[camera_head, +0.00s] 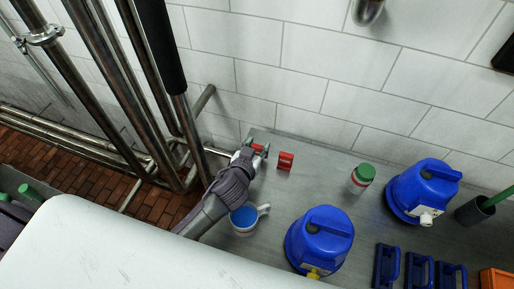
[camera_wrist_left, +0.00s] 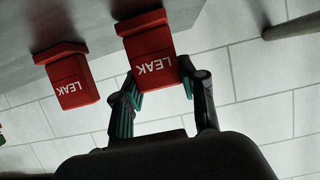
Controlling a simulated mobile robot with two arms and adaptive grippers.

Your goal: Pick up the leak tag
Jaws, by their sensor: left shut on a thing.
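Two red leak tags with white LEAK lettering show. My left gripper (camera_head: 254,147) is shut on one leak tag (camera_head: 259,148) at the wall side of the grey worktop. In the left wrist view this tag (camera_wrist_left: 149,55) sits between the two fingers of the gripper (camera_wrist_left: 160,80), its wider base away from them. I cannot tell whether its base is clear of the worktop. The other leak tag (camera_head: 285,161) stands free just to the right; it also shows in the left wrist view (camera_wrist_left: 72,81). My right gripper is not in view.
On the worktop (camera_head: 325,180) a white cup with blue contents (camera_head: 244,217) stands close to my left forearm. A green-lidded jar (camera_head: 361,178) and two blue lidded containers (camera_head: 320,240) (camera_head: 420,190) stand further right. Vertical metal pipes (camera_head: 110,90) rise on the left.

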